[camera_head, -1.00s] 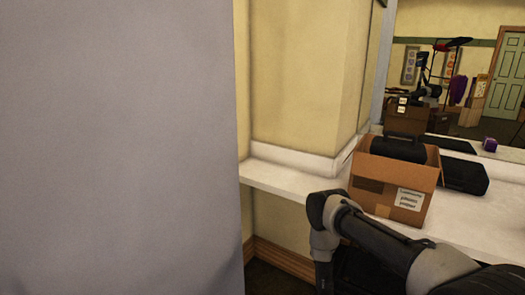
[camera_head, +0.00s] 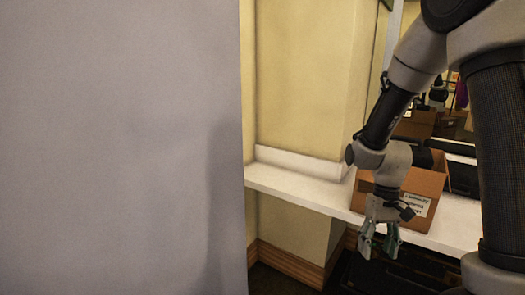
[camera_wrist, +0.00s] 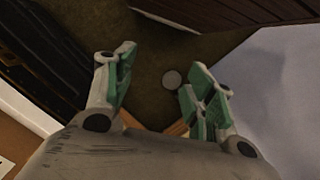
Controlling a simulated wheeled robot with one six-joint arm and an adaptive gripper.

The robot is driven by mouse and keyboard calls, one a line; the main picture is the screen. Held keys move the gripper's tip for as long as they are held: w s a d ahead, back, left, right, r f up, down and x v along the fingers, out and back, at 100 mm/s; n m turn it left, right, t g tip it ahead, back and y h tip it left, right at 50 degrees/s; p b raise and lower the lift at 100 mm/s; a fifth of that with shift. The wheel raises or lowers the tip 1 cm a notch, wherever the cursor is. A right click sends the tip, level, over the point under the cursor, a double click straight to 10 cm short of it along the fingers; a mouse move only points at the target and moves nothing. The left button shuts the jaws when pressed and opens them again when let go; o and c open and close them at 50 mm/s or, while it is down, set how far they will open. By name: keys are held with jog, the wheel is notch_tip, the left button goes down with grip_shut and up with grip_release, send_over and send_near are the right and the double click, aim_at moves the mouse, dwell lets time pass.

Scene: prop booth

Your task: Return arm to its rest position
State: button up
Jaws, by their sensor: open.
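My gripper (camera_head: 378,243) hangs below my bent arm, fingers pointing down, in front of the white counter's front edge. In the wrist view my gripper (camera_wrist: 155,98) shows its two green-padded fingers spread apart with nothing between them. Dark floor lies beyond the fingertips. My arm covers the right part of the head view.
A cardboard box (camera_head: 432,182) with a white label stands on the white counter (camera_head: 300,189), partly hidden by my arm. A large grey panel (camera_head: 120,150) fills the left. A small round pale disc (camera_wrist: 171,79) lies on the floor. Dark furniture (camera_wrist: 50,50) stands beneath the counter.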

jog(key=s+d+r+t, duration=0.3)
jog(key=s+r, duration=0.3)
jog(key=r, duration=0.5)
jog(key=s+d+r+t, duration=0.3)
jog(key=s+r, duration=0.3)
jog(key=r, duration=0.5)
jog(key=shift+s+r+t+h, duration=0.15)
jog(key=shift+r+t+h, duration=0.25)
jog(key=shift+t, duration=0.3)
jog(key=shift+d, duration=0.1)
jog(key=shift+c, duration=0.3)
